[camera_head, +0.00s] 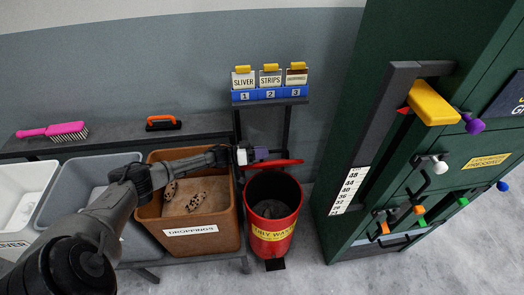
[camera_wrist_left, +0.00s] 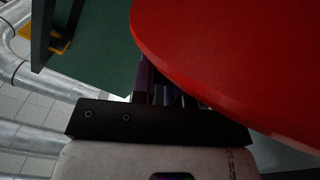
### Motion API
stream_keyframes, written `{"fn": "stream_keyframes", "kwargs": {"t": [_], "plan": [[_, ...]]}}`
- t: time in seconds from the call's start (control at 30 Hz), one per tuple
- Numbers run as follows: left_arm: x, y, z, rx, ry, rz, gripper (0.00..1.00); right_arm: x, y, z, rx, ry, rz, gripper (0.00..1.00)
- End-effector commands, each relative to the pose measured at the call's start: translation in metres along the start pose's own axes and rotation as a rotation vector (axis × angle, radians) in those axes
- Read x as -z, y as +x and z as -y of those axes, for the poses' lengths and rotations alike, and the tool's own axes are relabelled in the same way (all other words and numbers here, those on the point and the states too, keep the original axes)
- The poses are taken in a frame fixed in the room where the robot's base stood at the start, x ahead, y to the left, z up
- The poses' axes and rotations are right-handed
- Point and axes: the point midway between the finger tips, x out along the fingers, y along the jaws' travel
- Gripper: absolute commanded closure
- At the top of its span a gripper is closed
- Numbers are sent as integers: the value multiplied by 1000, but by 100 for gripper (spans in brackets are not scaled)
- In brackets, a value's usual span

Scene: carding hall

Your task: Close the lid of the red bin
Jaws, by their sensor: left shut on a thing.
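The red bin (camera_head: 271,222) stands on the floor with a yellow label, and its mouth is open, showing dark contents. Its red lid (camera_head: 285,163) is raised at the back rim and shows as a thin strip. In the left wrist view the lid (camera_wrist_left: 240,55) fills the upper right. My left gripper (camera_head: 260,154) reaches in from the left above the bin's back rim and is shut on the lid's edge. The lid hides part of the fingers in the wrist view. My right gripper is not in view.
The brown droppings bin (camera_head: 190,243) stands just left of the red bin, below my left arm. A dark pedal (camera_head: 275,265) sits at the red bin's foot. A card stand (camera_head: 270,96) is behind. A green machine (camera_head: 345,195) with levers stands close on the right.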

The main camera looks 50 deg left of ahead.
Motion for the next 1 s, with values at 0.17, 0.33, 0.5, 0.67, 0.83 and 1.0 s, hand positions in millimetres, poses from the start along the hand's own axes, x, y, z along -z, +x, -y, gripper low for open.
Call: {"fn": "stream_keyframes", "kwargs": {"t": [0.17,0.33,0.5,0.67,0.83,1.0], "plan": [[0,0,0,1,-2,0,81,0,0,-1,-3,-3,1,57],[0,0,0,1,-2,0,64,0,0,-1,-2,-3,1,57],[0,0,0,1,-1,0,60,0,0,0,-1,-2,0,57],[2,0,0,1,0,0,60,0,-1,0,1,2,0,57],[17,0,-9,0,0,1,60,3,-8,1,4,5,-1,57],[39,6,-31,-5,-3,1,60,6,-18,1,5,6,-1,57]]}}
